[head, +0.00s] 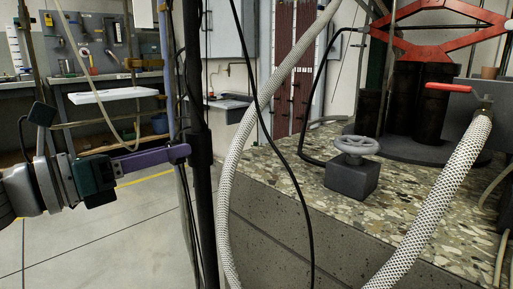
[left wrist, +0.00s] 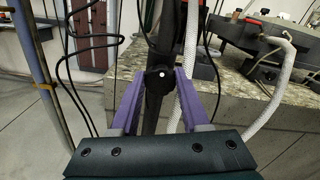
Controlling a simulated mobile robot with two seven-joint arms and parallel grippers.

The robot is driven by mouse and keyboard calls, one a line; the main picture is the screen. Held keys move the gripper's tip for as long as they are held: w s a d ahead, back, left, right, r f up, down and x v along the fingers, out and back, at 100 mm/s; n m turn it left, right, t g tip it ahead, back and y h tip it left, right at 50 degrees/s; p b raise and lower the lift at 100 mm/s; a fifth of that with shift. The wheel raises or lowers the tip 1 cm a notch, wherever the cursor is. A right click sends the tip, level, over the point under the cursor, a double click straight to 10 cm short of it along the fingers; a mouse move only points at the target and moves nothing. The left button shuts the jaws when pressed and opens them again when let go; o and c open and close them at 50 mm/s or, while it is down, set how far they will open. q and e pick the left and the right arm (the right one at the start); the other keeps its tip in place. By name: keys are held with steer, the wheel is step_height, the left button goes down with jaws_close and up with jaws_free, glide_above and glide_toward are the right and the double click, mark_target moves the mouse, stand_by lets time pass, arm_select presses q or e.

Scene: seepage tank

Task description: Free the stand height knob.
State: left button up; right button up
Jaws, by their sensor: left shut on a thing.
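My left gripper (head: 177,153) comes in from the left in the head view, with purple fingers reaching the black upright stand pole (head: 200,160). In the left wrist view, the left gripper (left wrist: 160,76) is shut on the stand height knob (left wrist: 160,84), a small black knob with a white dot on its face. The knob sits between the two purple fingertips, in front of the pole (left wrist: 163,45). In the head view the knob is mostly hidden by the fingers. My right gripper is not in view.
White braided hoses (head: 262,100) and a thin black cable (head: 272,130) hang close by the pole. To the right, a stone-topped tank ledge (head: 300,185) carries a grey valve wheel (head: 357,145). A red-handled valve (head: 450,88) stands farther right. The floor at left is clear.

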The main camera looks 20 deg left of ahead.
arm_select(q)
jaws_close()
stand_by(0.3)
steer(key=n+p, duration=0.8)
steer(key=n, duration=1.5)
steer(key=shift+f+p, duration=0.2)
steer(key=shift+p, duration=0.15)
steer(key=shift+n, duration=0.5)
